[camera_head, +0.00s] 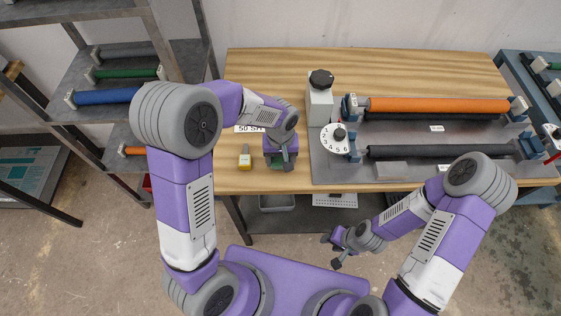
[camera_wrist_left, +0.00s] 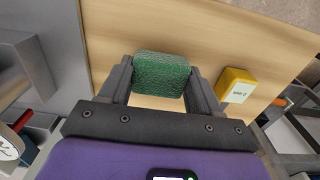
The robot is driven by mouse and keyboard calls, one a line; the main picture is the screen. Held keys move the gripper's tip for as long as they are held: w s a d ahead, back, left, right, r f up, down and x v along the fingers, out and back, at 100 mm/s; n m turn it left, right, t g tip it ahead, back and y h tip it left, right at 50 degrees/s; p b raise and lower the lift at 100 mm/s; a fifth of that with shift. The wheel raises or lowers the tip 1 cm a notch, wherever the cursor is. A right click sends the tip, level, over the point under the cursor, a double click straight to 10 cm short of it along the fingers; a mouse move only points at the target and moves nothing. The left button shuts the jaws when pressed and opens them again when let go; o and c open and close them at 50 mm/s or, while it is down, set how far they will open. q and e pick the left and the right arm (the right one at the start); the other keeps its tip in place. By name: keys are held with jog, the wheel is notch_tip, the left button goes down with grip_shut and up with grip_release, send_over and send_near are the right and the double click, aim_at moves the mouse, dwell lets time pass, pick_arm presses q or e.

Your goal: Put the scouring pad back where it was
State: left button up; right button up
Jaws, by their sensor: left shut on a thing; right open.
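The scouring pad is a green textured block; in the left wrist view the scouring pad (camera_wrist_left: 161,74) sits between the two dark fingers of my left gripper (camera_wrist_left: 160,82). The fingers are shut on it from both sides. In the head view my left gripper (camera_head: 281,160) points down near the table's front edge, left of the grey machine plate, and only a sliver of green shows by it. I cannot tell whether the pad touches the wood. My right gripper (camera_head: 340,250) is open and empty, in front of the table and below its edge.
A yellow labelled block (camera_head: 245,160) stands on the wooden table (camera_head: 270,68) just left of my left gripper. A "50 SM" label lies behind it. A roller rack (camera_head: 110,70) stands left.

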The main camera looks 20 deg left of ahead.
aim_at(280, 160)
pick_arm(q)
jog(key=shift+f, duration=0.8)
jog(key=shift+f, duration=0.1)
jog(key=o, duration=0.9)
jog(key=shift+f, duration=0.1)
jog(key=shift+o, duration=0.2)
jog(key=shift+r, duration=0.2)
notch_tip(280, 160, up, 12)
jog(key=p, duration=0.2)
jog(key=shift+p, duration=0.3)
